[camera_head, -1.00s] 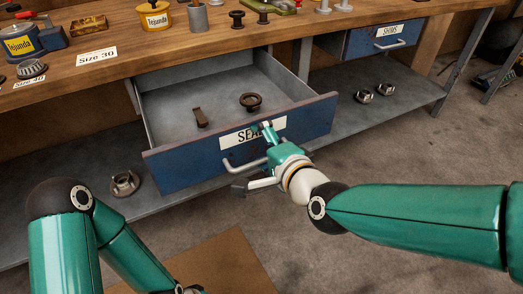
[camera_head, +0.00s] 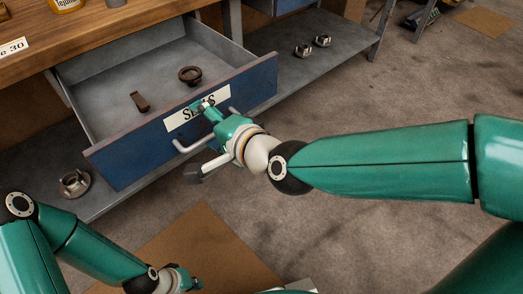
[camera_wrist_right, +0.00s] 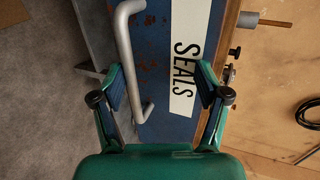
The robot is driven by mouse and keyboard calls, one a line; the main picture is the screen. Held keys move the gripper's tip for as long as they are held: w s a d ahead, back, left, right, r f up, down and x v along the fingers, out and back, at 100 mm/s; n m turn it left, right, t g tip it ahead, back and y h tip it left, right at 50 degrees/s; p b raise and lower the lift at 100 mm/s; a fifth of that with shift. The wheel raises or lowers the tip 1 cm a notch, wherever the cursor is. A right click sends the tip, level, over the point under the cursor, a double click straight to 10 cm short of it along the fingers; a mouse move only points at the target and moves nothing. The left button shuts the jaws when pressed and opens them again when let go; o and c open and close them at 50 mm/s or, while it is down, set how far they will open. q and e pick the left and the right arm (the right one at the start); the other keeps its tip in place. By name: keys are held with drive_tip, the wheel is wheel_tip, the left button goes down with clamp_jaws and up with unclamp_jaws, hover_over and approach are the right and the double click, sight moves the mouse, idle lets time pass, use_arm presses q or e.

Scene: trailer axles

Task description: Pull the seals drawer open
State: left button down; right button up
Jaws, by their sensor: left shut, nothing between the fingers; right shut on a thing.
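The seals drawer (camera_head: 130,162) has a rusty blue front with a white SEALS label and stands well open under the bench. Its pale bar handle (camera_head: 182,149) is on the front and also shows in the right wrist view (camera_wrist_right: 124,45). My left gripper (camera_head: 190,284) is shut and empty, low at the bottom edge, well away from the drawer.
A dark ring (camera_head: 190,75) and a small brown part (camera_head: 140,101) lie inside the drawer. A metal hub (camera_head: 75,183) sits on the lower shelf (camera_head: 272,72) at left, two small metal parts (camera_head: 312,46) at right. A brown mat (camera_head: 205,250) lies on the open floor.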

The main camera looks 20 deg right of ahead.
drive_tip(key=s+r, duration=0.1)
drive_tip(key=d+r, duration=0.1)
drive_tip(key=shift+s+r+t, duration=0.35)
drive_tip(key=shift+r+t, duration=0.05)
drive_tip(key=shift+c, duration=0.9)
drive_tip(key=f+b+v, duration=0.2)
drive_tip(key=v, duration=1.3)
drive_tip(key=shift+s+f+b, duration=0.15)
drive_tip(key=shift+s+b, duration=0.15)
drive_tip(key=shift+s, duration=0.1)
drive_tip(key=shift+d, duration=0.1)
